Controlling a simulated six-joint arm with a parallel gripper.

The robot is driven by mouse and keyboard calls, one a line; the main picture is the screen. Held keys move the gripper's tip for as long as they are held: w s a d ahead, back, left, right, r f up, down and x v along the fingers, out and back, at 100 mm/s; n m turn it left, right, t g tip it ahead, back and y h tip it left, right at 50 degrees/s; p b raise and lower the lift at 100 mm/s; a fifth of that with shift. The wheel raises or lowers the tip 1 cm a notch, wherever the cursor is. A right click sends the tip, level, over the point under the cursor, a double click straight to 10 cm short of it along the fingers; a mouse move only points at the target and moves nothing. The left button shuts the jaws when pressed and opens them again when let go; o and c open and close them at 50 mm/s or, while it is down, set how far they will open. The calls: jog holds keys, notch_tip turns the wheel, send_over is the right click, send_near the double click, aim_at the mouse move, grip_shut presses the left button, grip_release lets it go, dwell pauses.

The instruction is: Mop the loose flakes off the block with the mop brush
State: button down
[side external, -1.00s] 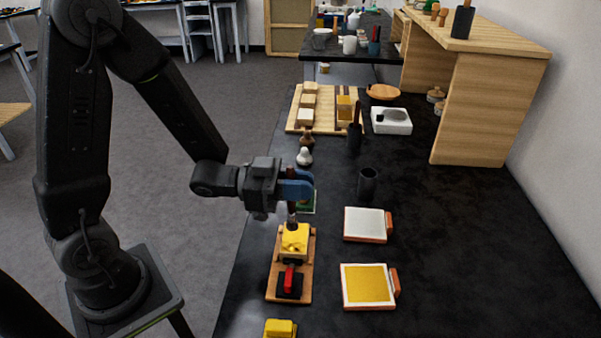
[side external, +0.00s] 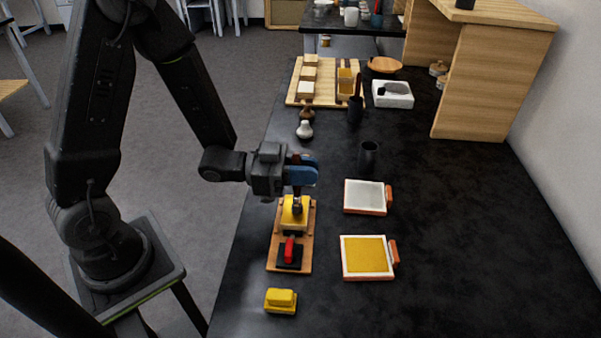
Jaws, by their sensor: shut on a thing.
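My gripper (side external: 304,170) is shut on the mop brush (side external: 297,190), which points down from the blue fingers. The brush has a dark reddish handle and a dark head. The yellow block (side external: 294,221) sits on a wooden board (side external: 306,255) below my gripper. The brush head is at the top of the block; whether it touches is too small to tell. Loose flakes cannot be made out clearly at this size. A red-topped black clamp (side external: 289,251) stands on the board at the near side of the block.
A yellow piece (side external: 280,300) lies near the front. To the right are a white-faced pad (side external: 366,196), a gold-faced pad (side external: 367,257) and a black cup (side external: 368,157). Small bottles and a wooden tray (side external: 300,98) stand farther back. The right of the black table is clear.

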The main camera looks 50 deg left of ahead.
notch_tip(320, 180, up, 8)
dwell(1.2)
dwell(0.4)
